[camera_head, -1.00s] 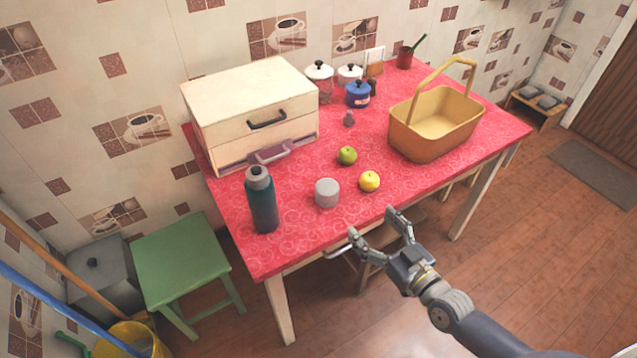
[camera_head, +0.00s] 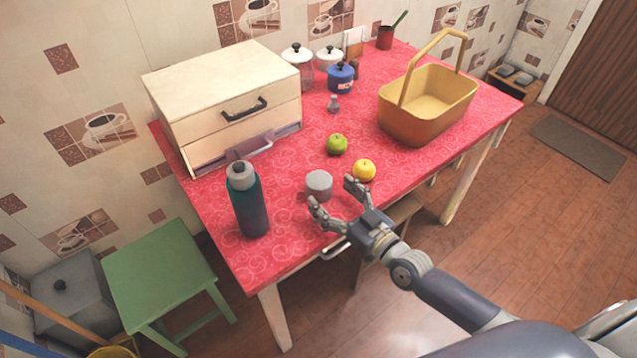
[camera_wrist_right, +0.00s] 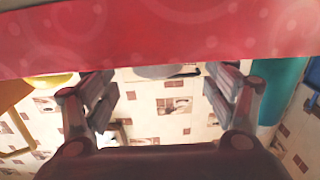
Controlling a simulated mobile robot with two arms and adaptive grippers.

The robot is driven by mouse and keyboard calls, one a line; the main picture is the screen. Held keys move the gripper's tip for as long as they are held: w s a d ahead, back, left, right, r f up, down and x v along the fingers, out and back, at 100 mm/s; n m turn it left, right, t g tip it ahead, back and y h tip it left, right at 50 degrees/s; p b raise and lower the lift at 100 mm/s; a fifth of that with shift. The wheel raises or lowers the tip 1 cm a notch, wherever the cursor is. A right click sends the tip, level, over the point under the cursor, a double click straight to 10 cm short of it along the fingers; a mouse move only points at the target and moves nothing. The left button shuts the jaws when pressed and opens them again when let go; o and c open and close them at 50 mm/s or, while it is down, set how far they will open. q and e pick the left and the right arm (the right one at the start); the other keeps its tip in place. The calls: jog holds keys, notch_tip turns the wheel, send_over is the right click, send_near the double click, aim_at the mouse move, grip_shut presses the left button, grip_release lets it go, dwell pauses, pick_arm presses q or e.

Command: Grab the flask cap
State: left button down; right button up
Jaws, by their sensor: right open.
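A teal flask (camera_head: 250,205) with a grey top (camera_head: 240,174) stands upright near the front left of the red table. A short grey cylinder (camera_head: 319,183), which looks like the flask cap, stands to its right. My right gripper (camera_head: 334,194) is open and empty at the front edge of the table, with its fingers pointing at the grey cylinder. In the right wrist view, a grey piece (camera_wrist_right: 155,72), probably this cylinder, shows between the spread fingers (camera_wrist_right: 160,88), and the flask (camera_wrist_right: 283,85) is at the right. My left gripper is out of view.
A yellow apple (camera_head: 364,170) and a green apple (camera_head: 337,145) are close behind the right gripper. A yellow basket (camera_head: 430,112) stands at the right, a cream drawer box (camera_head: 222,90) at the back left. A green stool (camera_head: 160,270) is left of the table (camera_head: 290,235).

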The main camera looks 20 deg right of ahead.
aim_at(327, 190)
jog(key=shift+d+x, duration=0.2)
jog(key=shift+x, duration=2.6)
jog(key=shift+w+f, duration=0.1)
jog(key=shift+f, duration=0.05)
jog(key=c, duration=1)
